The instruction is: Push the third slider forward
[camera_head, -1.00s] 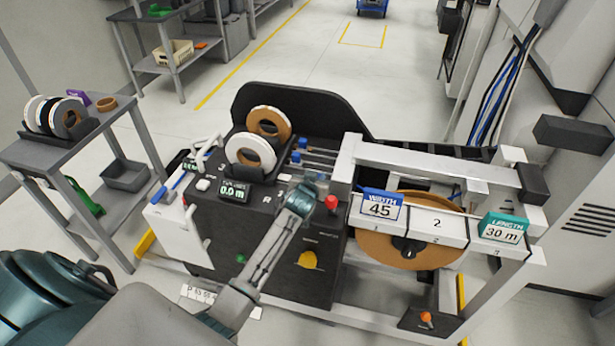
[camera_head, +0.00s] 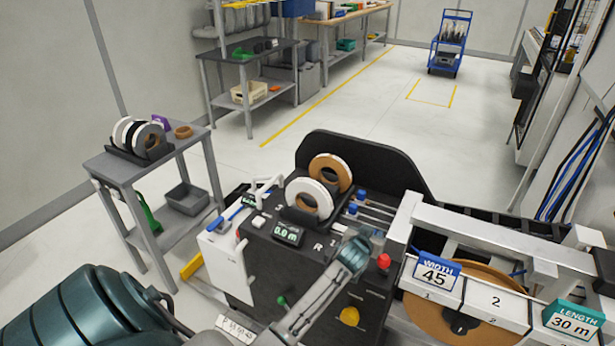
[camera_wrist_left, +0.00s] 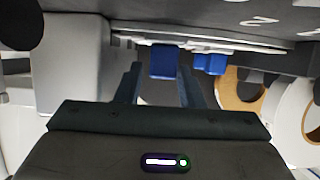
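The edge banding machine (camera_head: 268,258) has sliders with blue knobs on metal rods. Two knobs show in the head view, the far one (camera_head: 358,195) and a nearer one (camera_head: 352,208). My left gripper (camera_head: 368,236) is at the near end of this row, partly hidden by its own wrist. In the left wrist view my left gripper (camera_wrist_left: 160,78) is open, with one finger on each side of a blue slider knob (camera_wrist_left: 164,62). Small gaps show beside the knob. My right gripper is not in view.
A red button (camera_head: 384,262) is just right of my left gripper. White and brown rolls (camera_head: 311,198) stand behind the panel. A frame with WIDTH 45 (camera_head: 436,273) and LENGTH 30 m (camera_head: 572,321) signs is at right. A grey side table (camera_head: 160,160) stands at left.

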